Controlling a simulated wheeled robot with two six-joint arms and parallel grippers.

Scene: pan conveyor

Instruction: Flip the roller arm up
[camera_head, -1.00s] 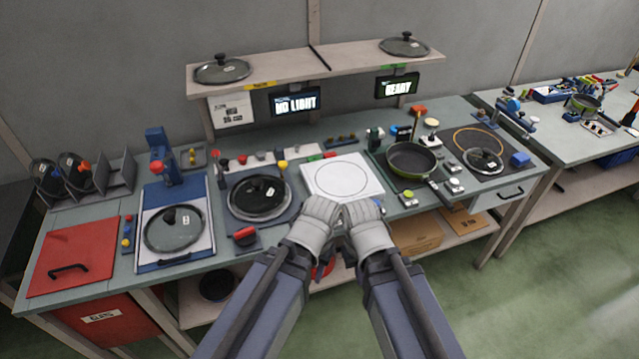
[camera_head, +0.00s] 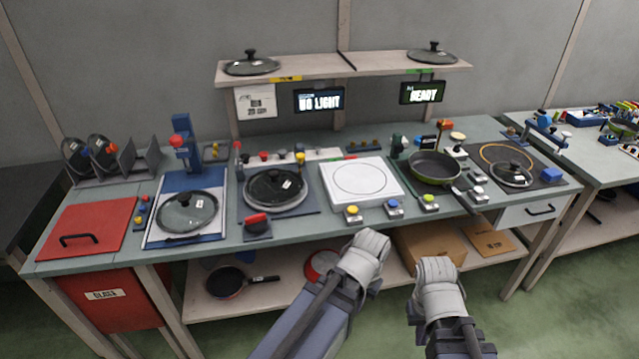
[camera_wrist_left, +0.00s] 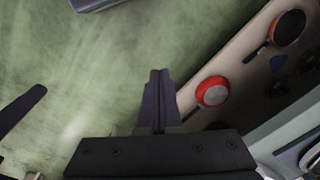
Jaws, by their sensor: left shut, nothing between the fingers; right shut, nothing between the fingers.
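No part in view is plainly recognisable as the roller arm. A blue upright fixture with a red knob (camera_head: 184,146) stands behind a glass lid (camera_head: 187,211) on a blue-edged plate at the left of the bench. A red-handled block (camera_head: 257,224) sits in front of a second lid (camera_head: 276,189). My left gripper (camera_head: 366,254) is in front of the bench's front edge, shut and empty; its closed fingers also show in the left wrist view (camera_wrist_left: 156,98). My right gripper (camera_head: 436,278) is shut and empty, to its right, also off the bench.
A white plate (camera_head: 360,182) and a green-rimmed pan (camera_head: 434,168) are on the bench, with several small buttons along its front. An overhead shelf (camera_head: 340,68) carries two lids. A lower shelf (camera_head: 205,306) holds a pan and boxes. The floor in front is clear.

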